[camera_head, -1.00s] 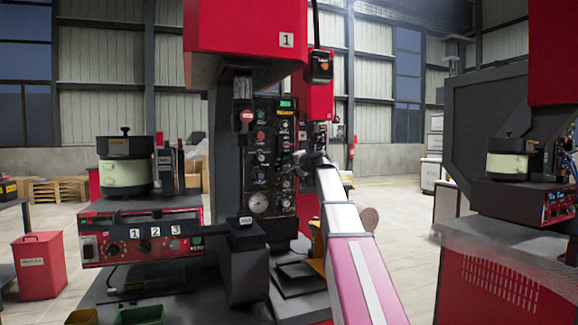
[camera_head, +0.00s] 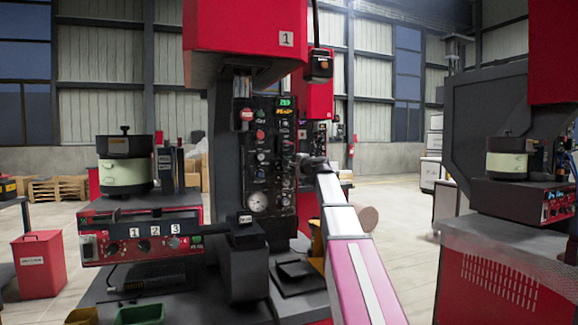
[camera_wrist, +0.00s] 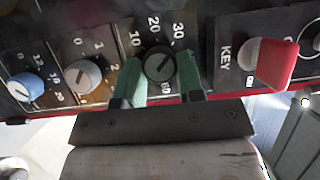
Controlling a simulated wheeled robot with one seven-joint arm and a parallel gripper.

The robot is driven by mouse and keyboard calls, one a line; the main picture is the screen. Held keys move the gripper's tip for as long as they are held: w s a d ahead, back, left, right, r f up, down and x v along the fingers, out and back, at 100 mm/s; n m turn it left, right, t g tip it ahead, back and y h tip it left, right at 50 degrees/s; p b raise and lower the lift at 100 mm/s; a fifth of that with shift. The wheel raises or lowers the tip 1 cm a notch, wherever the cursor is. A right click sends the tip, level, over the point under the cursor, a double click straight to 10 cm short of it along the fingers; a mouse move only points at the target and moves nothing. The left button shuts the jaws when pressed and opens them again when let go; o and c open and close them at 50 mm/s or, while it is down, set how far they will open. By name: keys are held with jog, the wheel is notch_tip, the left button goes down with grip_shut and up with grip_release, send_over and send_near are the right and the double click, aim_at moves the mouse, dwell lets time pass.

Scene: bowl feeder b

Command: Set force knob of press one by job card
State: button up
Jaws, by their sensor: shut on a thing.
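Press one, marked 1 (camera_head: 286,40), stands in the middle of the head view. Its dark control panel (camera_head: 270,130) carries a lit green display, knobs and a round gauge. In the wrist view a black knob (camera_wrist: 158,64) sits on a dial marked 10, 20, 30 and more. My gripper (camera_wrist: 160,75) has its green fingers shut on the left and right sides of this knob. Its white pointer line is hard to make out. In the head view my gripper (camera_head: 307,162) is at the panel's right edge, its fingers hidden. I cannot make out a job card.
Beside the held knob are a grey knob (camera_wrist: 84,77), a blue-capped knob (camera_wrist: 25,87) and a red handle by the word KEY (camera_wrist: 277,64). A bowl feeder (camera_head: 125,170) stands left of the press. Another red machine (camera_head: 505,260) stands at right.

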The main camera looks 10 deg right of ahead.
jog(key=o, duration=0.9)
jog(key=v, duration=1)
jog(key=shift+s+d, duration=0.2)
jog(key=shift+s, duration=0.15)
